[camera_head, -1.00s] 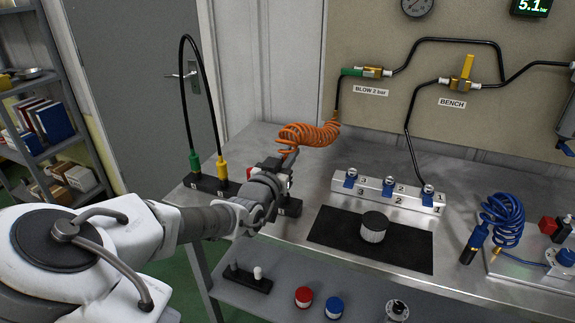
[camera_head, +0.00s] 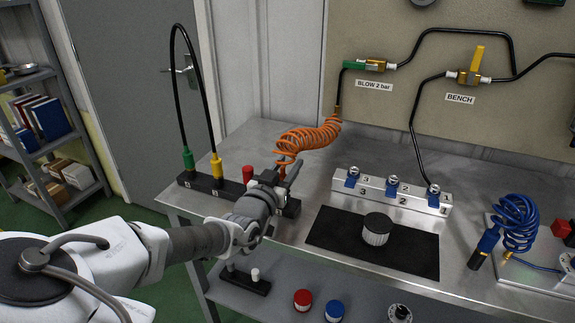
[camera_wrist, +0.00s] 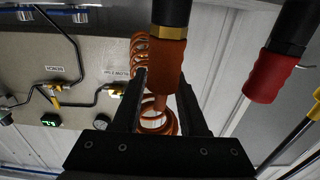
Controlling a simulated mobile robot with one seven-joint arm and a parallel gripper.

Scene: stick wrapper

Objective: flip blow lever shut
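The blow valve (camera_head: 375,65) is on the back panel, above the "BLOW 2 bar" label. Its green lever (camera_head: 354,65) lies roughly level, in line with the pipe. The valve is small and partly dark in the wrist view (camera_wrist: 116,92). My gripper (camera_head: 290,170) is well below and left of the lever, over the rack of plugs. In the wrist view its fingers (camera_wrist: 160,85) stand apart on either side of the orange plug (camera_wrist: 169,60), with gaps visible beside it. I cannot tell whether either finger touches the plug.
An orange coiled hose (camera_head: 308,139) hangs between the blow line and the rack. A red plug (camera_head: 247,174) stands just left of my gripper. The bench valve has an upright yellow lever (camera_head: 477,58). A black mat (camera_head: 335,232) with a ribbed knob lies right.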

